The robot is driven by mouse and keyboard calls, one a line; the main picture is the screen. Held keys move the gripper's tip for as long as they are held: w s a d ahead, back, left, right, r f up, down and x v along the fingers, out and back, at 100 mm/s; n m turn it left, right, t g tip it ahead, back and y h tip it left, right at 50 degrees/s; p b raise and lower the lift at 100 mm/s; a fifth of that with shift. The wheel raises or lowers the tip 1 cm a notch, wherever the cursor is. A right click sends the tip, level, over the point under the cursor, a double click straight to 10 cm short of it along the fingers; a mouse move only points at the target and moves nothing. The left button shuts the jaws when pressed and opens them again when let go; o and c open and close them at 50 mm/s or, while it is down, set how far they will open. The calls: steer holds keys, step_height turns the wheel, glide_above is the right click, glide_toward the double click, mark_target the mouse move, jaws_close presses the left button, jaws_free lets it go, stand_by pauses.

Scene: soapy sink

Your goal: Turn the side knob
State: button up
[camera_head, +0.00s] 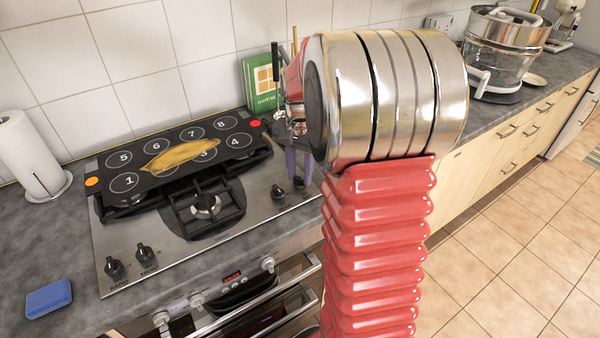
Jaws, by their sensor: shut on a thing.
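The steel gas hob (180,255) lies on the counter with black knobs on it. At its right edge a small black side knob (298,182) shows just under the purple-grey fingers of my gripper (297,172). My gripper points down and is shut on this knob, though the contact is small and partly hidden by my arm. Another black knob (277,193) stands beside it, to the left and nearer, free of the fingers. Two larger black knobs, the left one (115,268) and the right one (147,256), stand at the front left of the hob.
A black numbered board (110,190) with a yellow cloth-like thing (180,155) covers the back of the hob. A green book (260,82) stands behind. The oven front (245,290) has pale knobs and a handle. A blue sponge (48,298) and a paper roll (28,155) are left.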

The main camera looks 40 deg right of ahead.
mark_target(300, 177)
steer(key=m, duration=0.6)
steer(key=shift+w+d, duration=0.1)
stand_by(0.4)
steer(key=o, duration=1.1)
steer(key=shift+r, duration=0.1)
step_height(300, 177, up, 14)
steer(key=shift+f, duration=0.2)
stand_by(0.4)
